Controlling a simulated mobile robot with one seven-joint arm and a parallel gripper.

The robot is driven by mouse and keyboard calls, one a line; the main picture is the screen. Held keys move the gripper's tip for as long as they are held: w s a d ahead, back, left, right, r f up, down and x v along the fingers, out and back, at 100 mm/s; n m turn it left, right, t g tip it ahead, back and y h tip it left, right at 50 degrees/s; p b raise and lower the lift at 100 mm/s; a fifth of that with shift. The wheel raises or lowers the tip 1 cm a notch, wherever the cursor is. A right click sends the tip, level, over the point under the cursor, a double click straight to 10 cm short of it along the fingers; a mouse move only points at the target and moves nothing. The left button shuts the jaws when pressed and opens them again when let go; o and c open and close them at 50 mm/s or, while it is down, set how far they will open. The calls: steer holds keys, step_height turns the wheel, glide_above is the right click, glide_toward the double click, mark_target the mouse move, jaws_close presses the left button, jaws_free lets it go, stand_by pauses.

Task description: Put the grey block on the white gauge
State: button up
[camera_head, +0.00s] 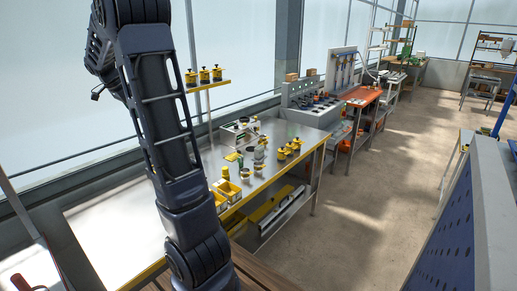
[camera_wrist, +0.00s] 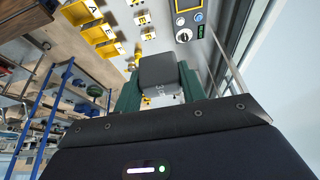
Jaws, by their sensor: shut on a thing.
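In the wrist view my gripper (camera_wrist: 158,88) has green fingers shut on the grey block (camera_wrist: 159,68). The block is dark grey on its upper face, with a lighter face below bearing faint marks. A finger lies on each side of it. In the head view my arm runs down to the bottom edge, and my gripper and the block are not visible there.
In the head view a metal bench (camera_head: 289,130) with a yellow edge holds yellow bins (camera_head: 229,190), several small yellow-and-black items (camera_head: 289,149) and pots. A yellow shelf (camera_head: 208,86) stands above it. Yellow lettered bins (camera_wrist: 80,12) show in the wrist view.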

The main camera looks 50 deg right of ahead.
step_height(320, 180, up, 14)
steer(key=w+d, duration=0.2)
steer(key=d, duration=1.3)
glide_above(261, 146)
steer(key=a, duration=0.2)
step_height(261, 146, down, 46)
steer(key=shift+w+d+r, duration=0.1)
steer(key=shift+d, duration=0.05)
steer(key=o, duration=1)
